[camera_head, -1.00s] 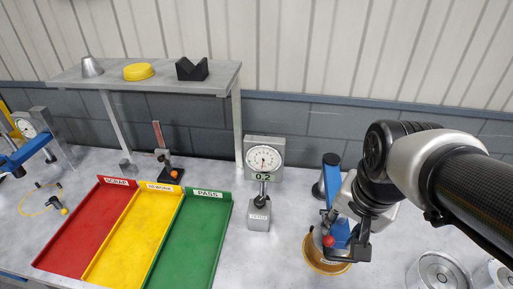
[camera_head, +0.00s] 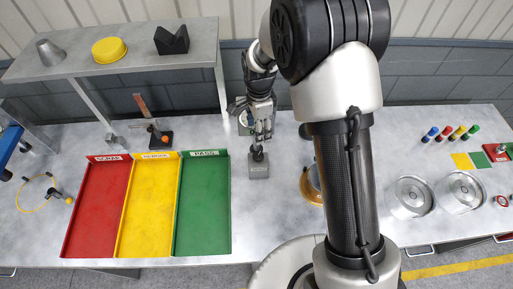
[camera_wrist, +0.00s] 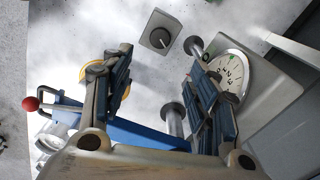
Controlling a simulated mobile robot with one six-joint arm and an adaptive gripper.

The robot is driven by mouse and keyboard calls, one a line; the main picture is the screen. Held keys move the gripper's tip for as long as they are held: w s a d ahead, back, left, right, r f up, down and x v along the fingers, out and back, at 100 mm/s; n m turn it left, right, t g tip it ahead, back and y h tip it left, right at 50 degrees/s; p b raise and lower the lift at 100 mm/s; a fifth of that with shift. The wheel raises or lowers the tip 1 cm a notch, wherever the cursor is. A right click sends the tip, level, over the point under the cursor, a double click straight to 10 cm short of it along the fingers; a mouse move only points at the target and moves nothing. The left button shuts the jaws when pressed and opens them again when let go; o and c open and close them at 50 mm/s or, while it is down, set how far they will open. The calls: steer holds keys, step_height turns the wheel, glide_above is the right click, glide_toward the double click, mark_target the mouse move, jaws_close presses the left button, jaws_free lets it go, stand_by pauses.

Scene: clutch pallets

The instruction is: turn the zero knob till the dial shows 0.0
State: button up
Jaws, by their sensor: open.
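The zero knob (camera_wrist: 159,39) is a black round knob with a pale line, on top of a small grey block at the top of the wrist view. The block (camera_head: 258,168) shows in the head view just below my gripper. The dial (camera_wrist: 232,74) is a white face in a grey housing at the right of the wrist view; I cannot read its value. In the head view my gripper (camera_head: 262,136) covers most of the dial. My gripper's open fingers (camera_wrist: 160,75) are empty; in the wrist view the knob appears beyond and between their tips.
A blue fixture (camera_wrist: 130,132) with a red ball lies below the fingers in the wrist view. Red, yellow and green trays (camera_head: 232,205) stand left of the block. A raised shelf (camera_head: 120,70) is at the back left. Steel dishes (camera_head: 411,199) stand at the right.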

mark_target(258, 155)
step_height(258, 155, down, 15)
steer(key=shift+f+p, duration=0.15)
steer(key=shift+p, duration=0.2)
steer(key=c, duration=1.1)
steer(key=shift+o, duration=0.2)
steer(key=shift+n+b, duration=0.4)
steer(key=n+b, duration=0.2)
steer(key=shift+f+n, duration=0.1)
steer(key=shift+n, duration=0.2)
steer(key=shift+n+b, duration=1.35)
steer(key=shift+n, duration=0.85)
